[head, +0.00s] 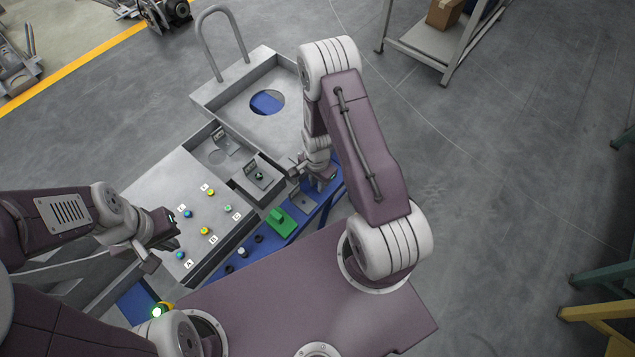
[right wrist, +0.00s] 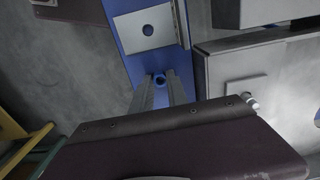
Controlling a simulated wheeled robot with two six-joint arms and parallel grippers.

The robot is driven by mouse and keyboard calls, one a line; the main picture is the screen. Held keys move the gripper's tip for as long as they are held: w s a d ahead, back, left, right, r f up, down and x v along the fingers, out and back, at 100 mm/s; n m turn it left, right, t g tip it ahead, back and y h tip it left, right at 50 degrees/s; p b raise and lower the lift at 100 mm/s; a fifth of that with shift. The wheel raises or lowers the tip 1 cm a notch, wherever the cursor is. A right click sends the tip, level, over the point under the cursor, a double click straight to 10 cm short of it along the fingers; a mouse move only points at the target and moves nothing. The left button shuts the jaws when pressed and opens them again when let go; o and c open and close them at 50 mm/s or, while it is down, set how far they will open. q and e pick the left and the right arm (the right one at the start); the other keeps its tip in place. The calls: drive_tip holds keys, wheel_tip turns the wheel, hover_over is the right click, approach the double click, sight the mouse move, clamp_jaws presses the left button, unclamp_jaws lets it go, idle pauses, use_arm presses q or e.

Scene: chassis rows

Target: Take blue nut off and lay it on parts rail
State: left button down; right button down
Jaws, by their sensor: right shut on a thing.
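My right gripper (right wrist: 160,88) is shut on a small blue ring-shaped nut (right wrist: 160,79), seen between its fingertips in the right wrist view, over the blue parts rail (right wrist: 130,50). I cannot tell whether the nut touches the rail. In the head view this gripper (head: 318,176) is at the rail's far end and the nut is hidden. The rail (head: 300,222) runs along the near side of the grey panel (head: 150,190). Two blue nuts (head: 188,213) (head: 180,255) sit on the panel. My left gripper (head: 168,236) is by the panel's left part; its jaw opening is unclear.
Yellow and green nuts (head: 204,231) stand on the panel beside letter labels. A green block (head: 280,222) and small dark round parts (head: 259,239) are on the rail. A grey tray with a round hole (head: 240,112) lies behind.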

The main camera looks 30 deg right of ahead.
drive_tip(key=c, duration=1.2)
unclamp_jaws()
wheel_tip(320, 180, up, 9)
drive_tip(key=p, duration=0.1)
